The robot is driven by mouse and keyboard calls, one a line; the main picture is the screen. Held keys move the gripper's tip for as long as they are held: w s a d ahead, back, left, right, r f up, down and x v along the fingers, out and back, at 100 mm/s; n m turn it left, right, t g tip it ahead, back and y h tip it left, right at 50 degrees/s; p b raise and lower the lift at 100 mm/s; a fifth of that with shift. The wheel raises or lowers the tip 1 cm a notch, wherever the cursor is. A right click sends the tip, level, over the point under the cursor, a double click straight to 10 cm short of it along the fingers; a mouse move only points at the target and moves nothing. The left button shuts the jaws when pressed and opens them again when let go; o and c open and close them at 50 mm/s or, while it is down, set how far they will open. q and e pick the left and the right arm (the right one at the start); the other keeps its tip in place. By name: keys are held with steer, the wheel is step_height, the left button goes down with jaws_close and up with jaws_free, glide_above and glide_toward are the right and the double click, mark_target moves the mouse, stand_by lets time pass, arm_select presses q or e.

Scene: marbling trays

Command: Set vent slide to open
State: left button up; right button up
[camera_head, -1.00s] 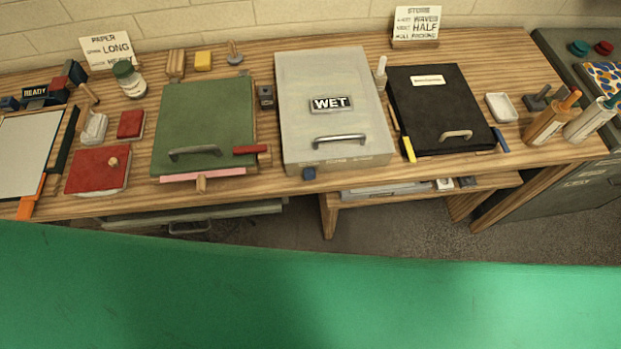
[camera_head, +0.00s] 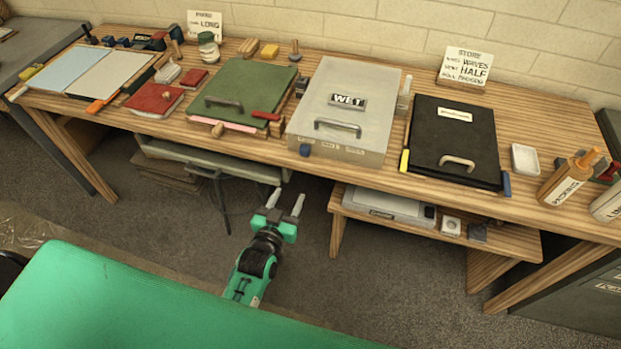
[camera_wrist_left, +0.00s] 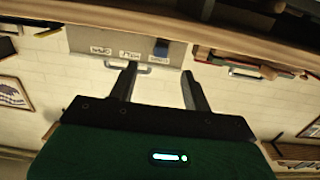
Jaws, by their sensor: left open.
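The grey box marked WET (camera_head: 385,95) stands on the bench with a handle on its lid. A small blue slide knob (camera_head: 305,149) sits at the left end of its front face, beside a row of small labels too small to read. My right gripper is out of view.
A green press (camera_head: 245,85) with a red-handled bar stands left of the box, and a black case (camera_head: 455,135) stands right. The bench's front edge lies between my gripper and the box. A low shelf (camera_head: 510,240) stands below right.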

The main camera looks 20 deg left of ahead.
arm_select(q)
steer(key=r, duration=0.2)
steer(key=p, duration=0.3)
glide_toward(304, 153)
steer(key=shift+t+y, duration=0.3)
steer(key=w, duration=0.7)
steer(key=shift+w+d+f, duration=0.1)
steer(key=shift+d+f, duration=0.1)
steer(key=shift+f, duration=0.05)
steer(key=shift+w, duration=0.6)
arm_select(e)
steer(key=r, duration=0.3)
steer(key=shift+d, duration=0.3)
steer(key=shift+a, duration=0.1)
arm_select(q)
jaws_close()
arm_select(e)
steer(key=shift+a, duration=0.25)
